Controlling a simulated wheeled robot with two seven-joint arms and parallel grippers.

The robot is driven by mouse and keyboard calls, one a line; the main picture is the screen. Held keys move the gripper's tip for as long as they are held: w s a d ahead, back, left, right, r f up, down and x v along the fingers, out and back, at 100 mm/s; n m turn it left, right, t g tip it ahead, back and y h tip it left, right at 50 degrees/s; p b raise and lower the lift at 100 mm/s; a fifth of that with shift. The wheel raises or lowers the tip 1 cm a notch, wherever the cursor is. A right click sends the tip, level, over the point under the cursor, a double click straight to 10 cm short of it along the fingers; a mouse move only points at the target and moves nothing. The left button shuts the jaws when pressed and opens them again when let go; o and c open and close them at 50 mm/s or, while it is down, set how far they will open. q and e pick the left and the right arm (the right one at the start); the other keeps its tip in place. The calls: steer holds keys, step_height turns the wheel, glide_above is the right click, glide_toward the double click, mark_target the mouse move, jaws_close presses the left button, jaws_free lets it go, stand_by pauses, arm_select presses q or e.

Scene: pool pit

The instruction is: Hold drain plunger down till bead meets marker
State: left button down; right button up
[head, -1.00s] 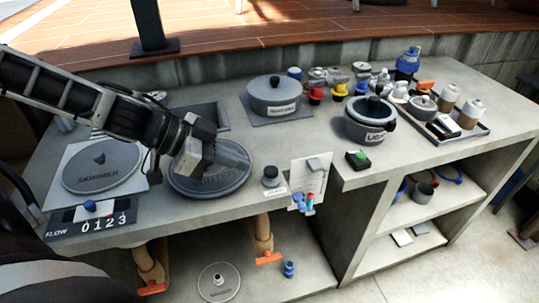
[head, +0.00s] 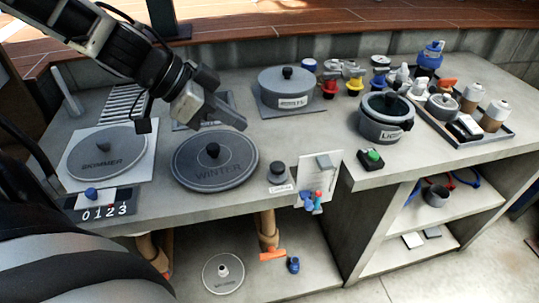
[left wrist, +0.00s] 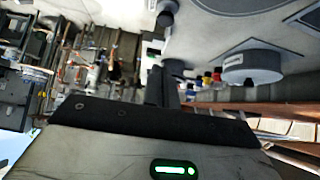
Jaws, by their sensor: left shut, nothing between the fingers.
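A small grey plunger with a dark round top (head: 277,172) stands upright at the counter's front edge, with a label before it that I cannot read clearly. A dark flow gauge (head: 101,211) marked 0 1 2 3 lies at the front left. Its blue bead (head: 91,194) is near the left end, around 0, and a small red mark shows near 2. My left gripper (head: 238,122) is shut and empty, held above the counter behind the plunger and to its left. It also shows in the left wrist view (left wrist: 165,85). My right gripper is out of view.
The round WINTER lid (head: 190,172) lies left of the plunger, the SKIMMER lid (head: 80,160) farther left. A white card with coloured clips (head: 330,160) stands close on its right. A grey lidded pot (head: 270,98) sits behind; a green button box (head: 370,160) is at right.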

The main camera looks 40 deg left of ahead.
arm_select(q)
steer(key=b, duration=0.3)
glide_above(277, 171)
steer(key=a, duration=0.2)
step_height(277, 171, down, 6)
steer(key=f, duration=0.1)
step_height(277, 171, down, 3)
steer(key=shift+s+d+r, duration=0.1)
steer(key=shift+r, duration=0.1)
steer(key=shift+f+b, duration=0.35)
steer(key=shift+f, duration=0.1)
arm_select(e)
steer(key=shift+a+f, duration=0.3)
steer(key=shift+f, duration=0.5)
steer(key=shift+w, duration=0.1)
